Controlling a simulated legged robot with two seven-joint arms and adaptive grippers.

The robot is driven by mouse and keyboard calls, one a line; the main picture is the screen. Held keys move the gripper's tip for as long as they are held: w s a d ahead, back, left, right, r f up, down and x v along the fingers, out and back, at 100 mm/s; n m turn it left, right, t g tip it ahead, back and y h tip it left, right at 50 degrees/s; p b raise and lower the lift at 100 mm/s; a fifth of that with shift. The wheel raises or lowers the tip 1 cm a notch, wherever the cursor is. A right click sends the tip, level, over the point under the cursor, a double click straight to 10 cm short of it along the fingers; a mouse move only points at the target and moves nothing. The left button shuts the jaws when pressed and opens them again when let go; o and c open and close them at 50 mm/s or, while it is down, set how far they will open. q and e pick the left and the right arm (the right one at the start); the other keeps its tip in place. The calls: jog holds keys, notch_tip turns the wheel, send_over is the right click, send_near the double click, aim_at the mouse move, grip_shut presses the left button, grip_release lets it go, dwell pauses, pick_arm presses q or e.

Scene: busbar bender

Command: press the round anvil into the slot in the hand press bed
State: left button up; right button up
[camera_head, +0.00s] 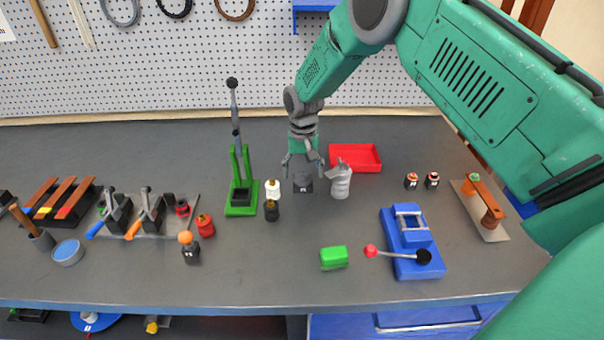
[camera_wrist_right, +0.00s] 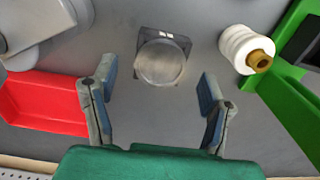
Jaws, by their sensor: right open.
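The round anvil (camera_head: 303,186) is a dark grey piece on the table. In the right wrist view the anvil (camera_wrist_right: 160,62) shows a round grey face over a dark square base. My right gripper (camera_head: 303,165) is open and empty just above it, pointing down. In the wrist view the fingertips (camera_wrist_right: 158,78) lie to either side of the anvil, apart from it. The green hand press (camera_head: 241,188) stands upright to the left with its lever raised. Its base has a dark square opening; the wrist view shows part of the press (camera_wrist_right: 290,105). My left gripper is not in view.
A grey cylindrical object (camera_head: 341,182) stands close right of the anvil. A red tray (camera_head: 356,157) lies behind it. A green block (camera_head: 334,257) and blue press (camera_head: 412,245) are nearer.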

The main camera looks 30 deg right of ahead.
aim_at(303, 177)
notch_tip(303, 177, up, 11)
dwell(0.3)
dwell(0.4)
